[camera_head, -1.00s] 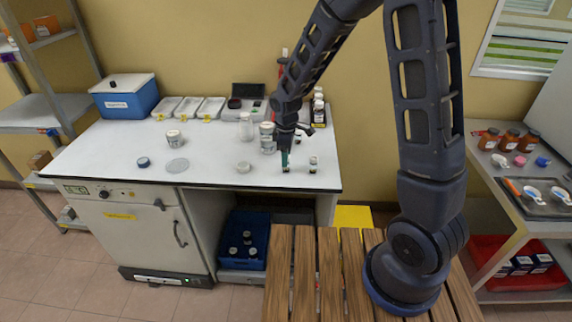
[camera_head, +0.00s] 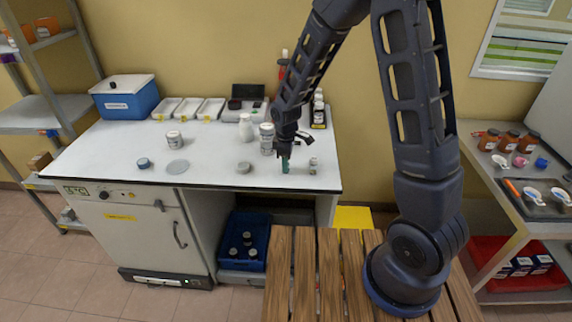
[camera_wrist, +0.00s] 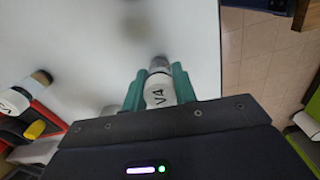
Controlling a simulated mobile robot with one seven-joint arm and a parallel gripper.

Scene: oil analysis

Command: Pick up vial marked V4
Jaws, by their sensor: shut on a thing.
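In the head view my gripper (camera_head: 285,165) points down at the front right of the white bench (camera_head: 215,170). The vial is mostly hidden there by the fingers, and I cannot tell whether it touches the bench top. A second small vial (camera_head: 313,166) stands just to the right of my gripper.
White jars (camera_head: 267,139) and a bottle (camera_head: 246,128) stand behind my gripper. A dark rack of bottles (camera_head: 319,115) is at the back right.

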